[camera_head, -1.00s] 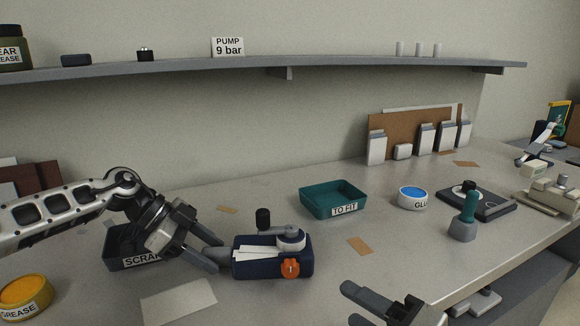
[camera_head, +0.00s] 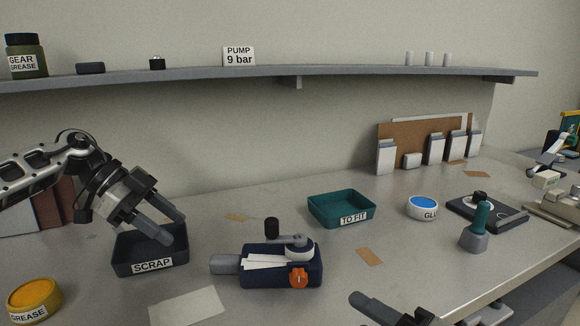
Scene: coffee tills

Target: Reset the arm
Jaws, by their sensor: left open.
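My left gripper (camera_head: 168,229) comes in from the left and is open and empty. Its two fingers point down and to the right, above the dark tray labelled SCRAP (camera_head: 151,265), with the fingertips overlapping the tray in the picture. A dark blue grinder-like device (camera_head: 280,267) with a crank, a black knob and an orange tag stands on the counter to its right, apart from the gripper. Part of my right gripper (camera_head: 393,308) shows at the bottom edge; its jaw state is unclear there.
A teal tray labelled TO FIT (camera_head: 341,208) stands mid-counter, with a white glue tub (camera_head: 422,208) to its right. A yellow grease tin (camera_head: 34,300) is at front left. A green-handled tamper (camera_head: 478,226) stands at right. A shelf (camera_head: 280,73) runs along the wall above.

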